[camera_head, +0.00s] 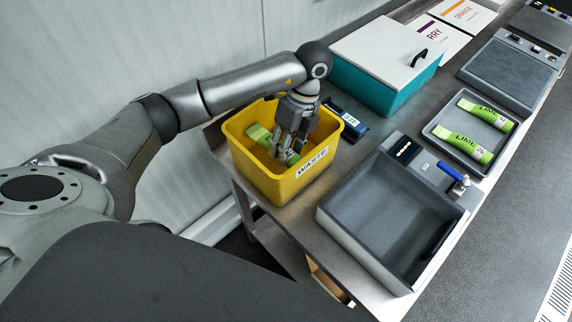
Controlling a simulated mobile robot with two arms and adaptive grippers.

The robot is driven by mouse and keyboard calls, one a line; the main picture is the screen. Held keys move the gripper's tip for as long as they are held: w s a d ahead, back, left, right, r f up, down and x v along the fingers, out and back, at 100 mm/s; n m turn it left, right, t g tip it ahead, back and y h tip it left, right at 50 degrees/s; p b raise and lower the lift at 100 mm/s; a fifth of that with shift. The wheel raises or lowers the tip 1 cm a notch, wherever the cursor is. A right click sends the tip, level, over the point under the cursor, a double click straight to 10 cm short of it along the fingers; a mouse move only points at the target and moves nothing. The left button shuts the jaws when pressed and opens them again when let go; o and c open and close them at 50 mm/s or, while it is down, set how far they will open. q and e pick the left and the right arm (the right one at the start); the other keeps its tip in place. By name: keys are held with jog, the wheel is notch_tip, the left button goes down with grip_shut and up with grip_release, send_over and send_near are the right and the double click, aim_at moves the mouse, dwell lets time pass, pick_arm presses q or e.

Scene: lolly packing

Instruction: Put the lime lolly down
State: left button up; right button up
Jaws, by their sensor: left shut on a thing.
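My left gripper (285,148) reaches down into the yellow bin (258,176) and is shut on a green lime lolly (259,134). The lolly shows on both sides of the fingers, inside the bin walls. The gripper hides its middle, and I cannot tell whether it touches the bin floor. Two other green lime lollies, an upper one (486,114) and a lower one (463,145), lie in a grey tray (439,120) at the right. My right gripper is not in view.
A teal box (362,85) with a white lid stands behind the bin. An empty grey basin (385,215) with a blue-handled valve (449,171) is to the right. A small dark blue device (345,118) sits close to the bin. A grey pad (508,72) is farther back.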

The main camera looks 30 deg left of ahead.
pick_arm(q)
notch_tip(320, 180, down, 4)
jog(key=shift+f+p, duration=0.1)
jog(key=shift+p, duration=0.4)
jog(key=shift+d+f, duration=0.1)
jog(key=shift+f, duration=0.15)
notch_tip(320, 180, down, 3)
jog(key=shift+f+p, duration=0.15)
jog(key=shift+p, duration=0.35)
jog(key=shift+f, duration=0.3)
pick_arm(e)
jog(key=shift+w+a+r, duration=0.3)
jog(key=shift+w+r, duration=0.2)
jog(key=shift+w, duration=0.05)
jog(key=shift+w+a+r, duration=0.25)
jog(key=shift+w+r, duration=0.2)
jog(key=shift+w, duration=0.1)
pick_arm(q)
jog(key=shift+f, duration=0.15)
jog(key=o, duration=0.8)
jog(key=shift+c, duration=0.2)
jog(key=shift+o, duration=1.3)
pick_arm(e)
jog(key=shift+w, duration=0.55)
